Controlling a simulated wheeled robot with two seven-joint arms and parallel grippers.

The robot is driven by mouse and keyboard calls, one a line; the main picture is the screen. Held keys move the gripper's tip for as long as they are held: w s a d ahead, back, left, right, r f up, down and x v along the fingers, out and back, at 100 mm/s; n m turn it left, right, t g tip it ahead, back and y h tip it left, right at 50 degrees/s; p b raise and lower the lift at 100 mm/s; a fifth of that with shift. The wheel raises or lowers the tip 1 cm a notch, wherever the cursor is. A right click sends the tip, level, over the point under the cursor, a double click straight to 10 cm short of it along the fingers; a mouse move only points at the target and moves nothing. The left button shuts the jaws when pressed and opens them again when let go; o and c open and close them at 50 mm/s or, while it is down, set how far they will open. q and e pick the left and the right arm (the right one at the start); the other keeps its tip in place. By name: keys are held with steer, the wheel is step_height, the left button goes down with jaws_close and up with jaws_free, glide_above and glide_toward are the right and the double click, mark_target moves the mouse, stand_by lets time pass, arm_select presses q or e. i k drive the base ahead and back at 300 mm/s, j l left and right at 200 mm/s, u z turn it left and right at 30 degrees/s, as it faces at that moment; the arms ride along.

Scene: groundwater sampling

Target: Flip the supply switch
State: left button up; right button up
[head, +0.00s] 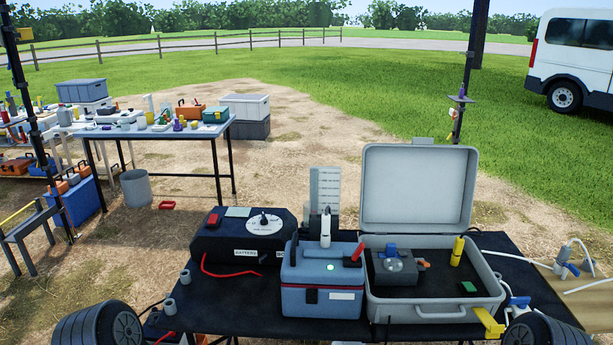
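A blue box (321,278) with a grey handle stands at the front middle of the black-covered table. A red lever (354,256) sits tilted on its top right, and a small green light (330,267) shows on its front. A white plug-like piece (325,229) stands upright on its top. Left of it is a black battery box (236,248) with a round white dial (264,221), a red piece (213,220) and a red cable. No label tells which of these is the supply switch. Neither gripper is in view.
An open grey case (419,188) stands right of the blue box, holding a dark device (392,268) and a yellow piece (457,250). Small grey cylinders (170,306) stand at the table's left front. Dark rounded parts of mine fill both bottom corners. A cluttered table (160,133) stands behind left.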

mark_target(263, 258)
steer(key=i+u, duration=0.25)
steer(key=i+l+u, duration=0.25)
steer(key=j+u, duration=0.15)
steer(key=j, duration=0.55)
steer(key=i+j+u, duration=0.15)
steer(key=j, duration=0.55)
steer(key=j+u, duration=0.15)
steer(key=j, duration=0.55)
